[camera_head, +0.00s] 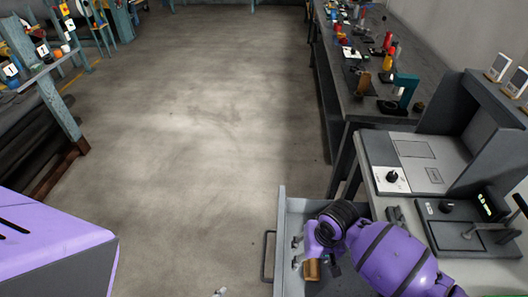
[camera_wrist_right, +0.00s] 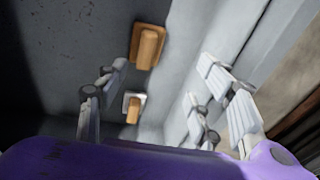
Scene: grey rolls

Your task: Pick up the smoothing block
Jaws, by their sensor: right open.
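Two small blocks with wooden handles lie in the open grey drawer. In the right wrist view one has a brown base (camera_wrist_right: 148,45) and the other a pale base (camera_wrist_right: 133,108); I cannot tell for sure which is the smoothing block. In the head view one wooden block (camera_head: 312,269) shows beside my right wrist. My right gripper (camera_wrist_right: 165,68) is open and empty, its fingers spread on either side of the blocks. In the head view my purple arm hides most of the drawer's inside. Only a small pale tip, perhaps my left gripper (camera_head: 220,293), shows at the bottom edge.
The drawer (camera_head: 282,215) has a dark bar handle (camera_head: 267,256) on its left side. A grey machine (camera_head: 400,165) stands on the bench above it. A long workbench (camera_head: 345,80) with tools runs behind. The concrete floor (camera_head: 200,130) in the middle is clear.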

